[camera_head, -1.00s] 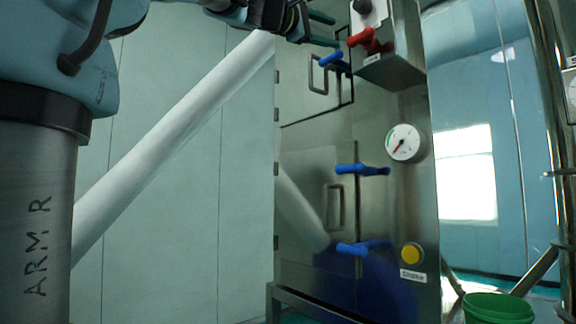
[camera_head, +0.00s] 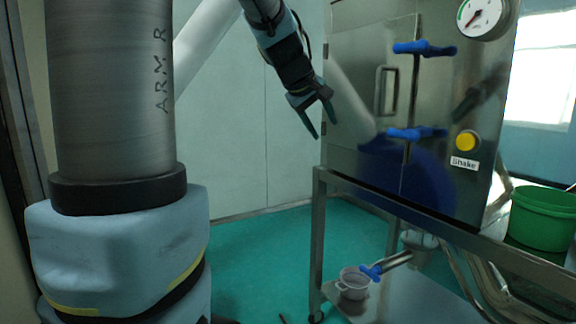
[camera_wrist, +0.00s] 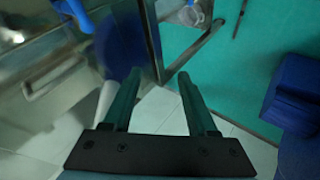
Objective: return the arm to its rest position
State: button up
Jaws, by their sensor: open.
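My gripper (camera_head: 322,118) hangs from my arm in the head view, left of the steel cabinet's front edge. Its two green fingers point down and are spread apart, with nothing between them. In the wrist view my gripper (camera_wrist: 157,82) is also open and empty, with a white tiled floor and teal floor beyond it. The steel sieve cabinet (camera_head: 350,60) stands to the right of my gripper; its front also shows at the left of the wrist view.
The cabinet has blue latches (camera_head: 425,48), a pressure gauge (camera_head: 482,14) and a yellow button (camera_head: 467,141). A green bucket (camera_head: 545,215) stands at the right. A white cup (camera_head: 353,284) sits on the lower shelf by a blue-handled valve (camera_head: 371,272). The teal floor (camera_head: 265,255) left of the stand is clear.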

jog(key=s+a+f+m+g+y, duration=0.1)
jog(key=s+a+f+m+g, duration=0.1)
jog(key=s+a+f, duration=0.3)
jog(key=s+a+f+m+g+y, duration=0.1)
jog(key=s+a+f, duration=0.4)
jog(key=f, duration=0.7)
jog(key=s+a+f+m+g+y, duration=0.2)
jog(key=s+a+f+y, duration=0.1)
jog(key=s+f, duration=0.5)
jog(key=shift+s+a+f+m+g, duration=0.35)
jog(key=shift+a+f, duration=0.15)
jog(key=shift+a, duration=0.4)
jog(key=shift+c, duration=0.3)
